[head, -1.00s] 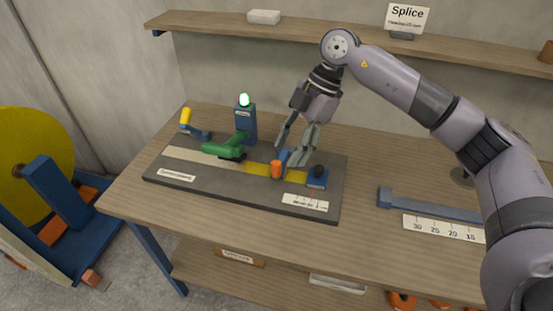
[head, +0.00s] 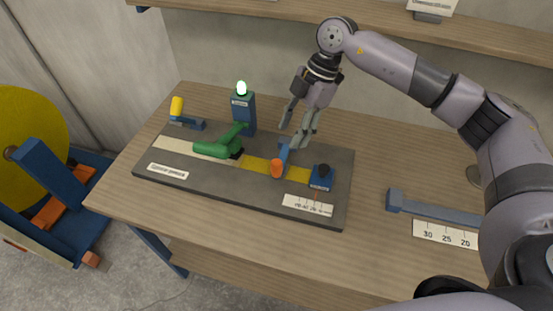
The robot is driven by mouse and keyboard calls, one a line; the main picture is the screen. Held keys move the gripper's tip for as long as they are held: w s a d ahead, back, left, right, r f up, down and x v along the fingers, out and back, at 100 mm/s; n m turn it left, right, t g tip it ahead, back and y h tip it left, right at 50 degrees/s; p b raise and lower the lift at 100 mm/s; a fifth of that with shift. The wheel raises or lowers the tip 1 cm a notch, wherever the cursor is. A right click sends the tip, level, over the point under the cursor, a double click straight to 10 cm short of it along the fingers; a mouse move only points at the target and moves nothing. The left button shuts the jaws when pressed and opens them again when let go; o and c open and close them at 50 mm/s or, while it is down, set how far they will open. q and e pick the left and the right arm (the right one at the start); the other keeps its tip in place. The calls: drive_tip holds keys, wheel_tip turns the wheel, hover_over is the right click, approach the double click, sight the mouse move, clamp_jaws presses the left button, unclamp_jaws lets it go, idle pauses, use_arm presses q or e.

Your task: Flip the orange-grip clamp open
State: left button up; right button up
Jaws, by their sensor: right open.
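The orange-grip clamp (head: 278,168) stands on the dark base plate (head: 240,196), with an orange grip at the front and a blue arm behind it. The grip looks tilted up off the yellow strip (head: 256,163); I cannot tell whether the clamp is fully open. My right gripper (head: 294,138) is open, just above and behind the clamp, its fingers pointing down. I cannot tell whether a finger touches the blue arm. My left gripper is not in view.
A green lever (head: 222,145) and a blue post (head: 243,112) with a lit green lamp stand left of the clamp. A yellow-grip clamp (head: 178,108) is at the far left. A blue block (head: 321,178) with a black knob is close right. A ruler (head: 445,235) lies right.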

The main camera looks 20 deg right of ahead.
sight(277, 161)
drive_tip(key=p+x, duration=0.2)
drive_tip(key=x, duration=0.9)
drive_tip(key=shift+w, duration=0.15)
drive_tip(key=shift+f, duration=0.45)
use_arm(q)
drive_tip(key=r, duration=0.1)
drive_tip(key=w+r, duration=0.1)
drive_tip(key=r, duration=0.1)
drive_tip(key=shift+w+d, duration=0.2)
use_arm(e)
drive_tip(key=shift+c, duration=0.2)
clamp_jaws()
